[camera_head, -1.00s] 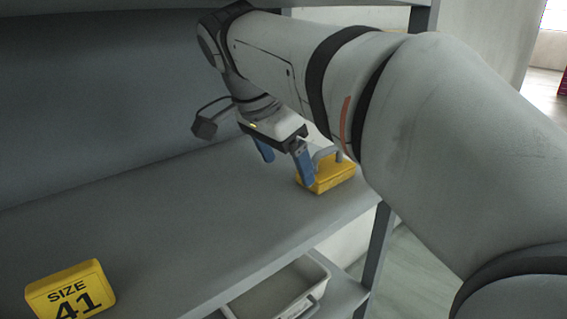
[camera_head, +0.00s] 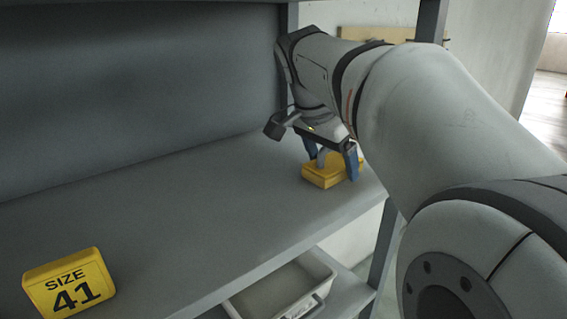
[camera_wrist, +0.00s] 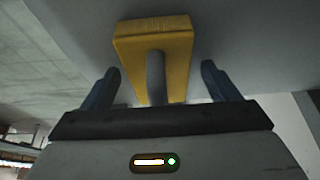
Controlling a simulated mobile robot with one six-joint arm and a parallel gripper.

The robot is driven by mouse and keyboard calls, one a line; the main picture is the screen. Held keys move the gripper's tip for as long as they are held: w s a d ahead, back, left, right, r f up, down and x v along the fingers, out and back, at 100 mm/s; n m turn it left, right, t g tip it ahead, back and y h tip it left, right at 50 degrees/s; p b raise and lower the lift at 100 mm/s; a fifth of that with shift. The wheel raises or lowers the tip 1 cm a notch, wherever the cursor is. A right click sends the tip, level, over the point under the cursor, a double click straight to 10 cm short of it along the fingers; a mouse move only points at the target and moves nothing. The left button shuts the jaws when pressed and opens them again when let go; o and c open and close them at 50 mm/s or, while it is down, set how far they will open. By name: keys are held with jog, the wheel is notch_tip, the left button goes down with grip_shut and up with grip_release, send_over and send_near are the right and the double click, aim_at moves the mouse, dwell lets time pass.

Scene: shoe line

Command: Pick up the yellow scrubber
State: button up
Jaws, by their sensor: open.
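The yellow scrubber (camera_head: 322,178) is a yellow block with a grey handle, lying on the grey shelf near its right end. In the wrist view the scrubber (camera_wrist: 178,48) is straight ahead, its grey handle (camera_wrist: 155,78) between the two blue fingers. My gripper (camera_head: 333,164) is open over the scrubber, one finger on each side of the handle. In the wrist view the gripper (camera_wrist: 161,84) shows gaps between both fingers and the handle. The gripper partly hides the scrubber in the head view.
A yellow "SIZE 41" block (camera_head: 70,284) stands at the front left of the shelf (camera_head: 190,205). A grey bin (camera_head: 283,291) sits on the level below. A shelf post (camera_head: 385,245) is just right of the scrubber. The middle of the shelf is clear.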

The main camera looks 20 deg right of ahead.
jog(key=shift+f, duration=0.1)
jog(key=c, duration=1.1)
